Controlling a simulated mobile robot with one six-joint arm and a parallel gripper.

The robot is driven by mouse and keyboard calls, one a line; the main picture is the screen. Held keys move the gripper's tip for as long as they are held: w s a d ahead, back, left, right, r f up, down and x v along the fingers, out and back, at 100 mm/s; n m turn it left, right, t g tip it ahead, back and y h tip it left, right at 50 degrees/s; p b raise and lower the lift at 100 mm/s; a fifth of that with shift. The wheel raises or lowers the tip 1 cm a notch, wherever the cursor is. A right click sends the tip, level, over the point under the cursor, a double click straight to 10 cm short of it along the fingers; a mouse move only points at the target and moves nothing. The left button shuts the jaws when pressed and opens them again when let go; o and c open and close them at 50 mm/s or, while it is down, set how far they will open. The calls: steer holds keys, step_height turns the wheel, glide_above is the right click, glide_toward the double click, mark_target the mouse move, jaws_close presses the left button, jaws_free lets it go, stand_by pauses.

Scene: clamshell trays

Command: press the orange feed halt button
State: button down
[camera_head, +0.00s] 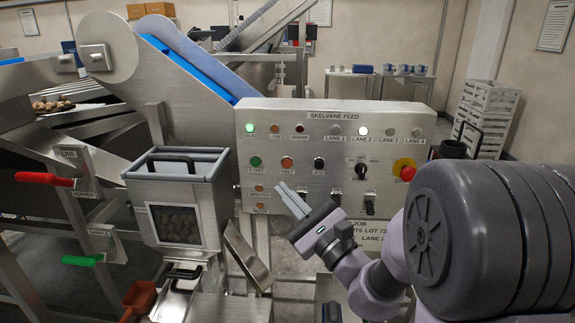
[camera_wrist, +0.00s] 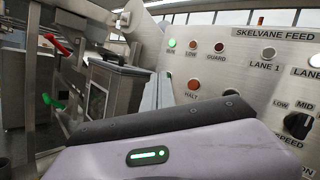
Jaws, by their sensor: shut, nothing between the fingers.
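The orange halt button (camera_head: 286,162) sits on the grey feed panel (camera_head: 300,114), between the green start button (camera_head: 255,162) and the black jog button (camera_head: 319,163). It also shows in the wrist view (camera_wrist: 193,84) above its label. My gripper (camera_head: 283,189) is shut and empty. In the head view its fingertips point up and left, just below the halt button. I cannot tell the gap between fingertips and panel.
Lower left on the panel are two more orange buttons (camera_head: 259,188), partly near my fingers. A speed knob (camera_head: 361,171) and a red emergency stop (camera_head: 404,166) are to the right. A metal hopper (camera_head: 180,185) stands left of the panel. The run lamp (camera_head: 249,128) glows green.

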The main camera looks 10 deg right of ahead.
steer(key=w+d+p, duration=0.1)
steer(key=w, duration=0.4)
steer(key=w+d+p, duration=0.1)
steer(key=w, duration=0.2)
steer(key=shift+w+d+p, duration=0.2)
steer(key=shift+d+p, duration=0.1)
steer(key=shift+d, duration=0.05)
steer(key=shift+w, duration=0.15)
stand_by(1.6)
steer(key=shift+w+d, duration=0.15)
steer(key=shift+w, duration=0.1)
steer(key=shift+w+d, duration=0.1)
steer(key=shift+w, duration=0.25)
stand_by(0.6)
stand_by(0.3)
steer(key=shift+s+a, duration=0.25)
steer(key=shift+s, duration=0.5)
steer(key=shift+s+a+b, duration=0.25)
steer(key=shift+s+b, duration=0.15)
steer(key=shift+s, duration=0.4)
steer(key=shift+s+a+b, duration=0.25)
steer(key=shift+s+b, duration=0.1)
steer(key=shift+s, duration=0.45)
steer(key=shift+s+a+b, duration=0.25)
steer(key=shift+s+b, duration=0.15)
steer(key=shift+s, duration=0.4)
